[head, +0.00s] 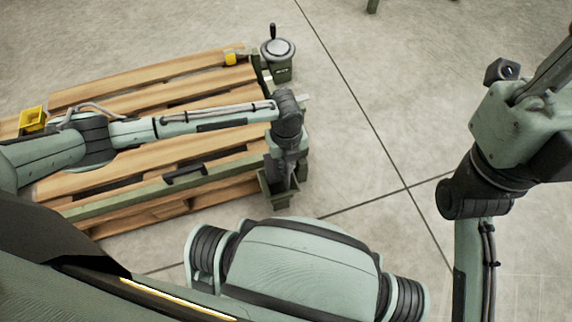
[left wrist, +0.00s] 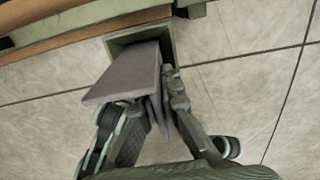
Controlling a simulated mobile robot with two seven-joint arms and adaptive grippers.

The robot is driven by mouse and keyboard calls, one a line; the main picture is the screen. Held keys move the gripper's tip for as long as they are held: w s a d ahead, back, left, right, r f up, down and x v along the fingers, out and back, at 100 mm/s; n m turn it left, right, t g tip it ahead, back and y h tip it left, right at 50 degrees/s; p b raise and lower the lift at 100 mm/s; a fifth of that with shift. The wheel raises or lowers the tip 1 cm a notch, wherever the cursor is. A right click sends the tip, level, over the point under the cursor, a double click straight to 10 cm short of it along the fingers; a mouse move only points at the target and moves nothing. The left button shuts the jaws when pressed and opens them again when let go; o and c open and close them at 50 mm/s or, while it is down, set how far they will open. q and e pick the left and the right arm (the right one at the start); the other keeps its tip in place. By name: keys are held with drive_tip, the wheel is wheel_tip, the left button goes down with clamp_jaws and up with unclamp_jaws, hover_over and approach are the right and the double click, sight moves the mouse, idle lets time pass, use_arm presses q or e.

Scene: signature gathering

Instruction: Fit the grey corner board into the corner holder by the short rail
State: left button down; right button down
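The grey corner board (left wrist: 128,76) is an angled, L-shaped piece in the left wrist view. My left gripper (left wrist: 150,108) has its fingers on either side of the board and is shut on it. In the head view, my left gripper (head: 281,176) points down at the pallet's near right corner. The corner holder (head: 264,190) is a green, square, open-topped box there, partly hidden by the gripper. In the left wrist view, the board's far end overlaps the mouth of the holder (left wrist: 169,42); how deep it sits is unclear. My right gripper is out of view.
A yellow bin (head: 33,119) is at left. The floor on the right is clear.

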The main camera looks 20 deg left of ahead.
use_arm(q)
drive_tip(key=shift+f, duration=0.3)
drive_tip(key=c, duration=1.7)
unclamp_jaws()
drive_tip(key=shift+r, duration=0.1)
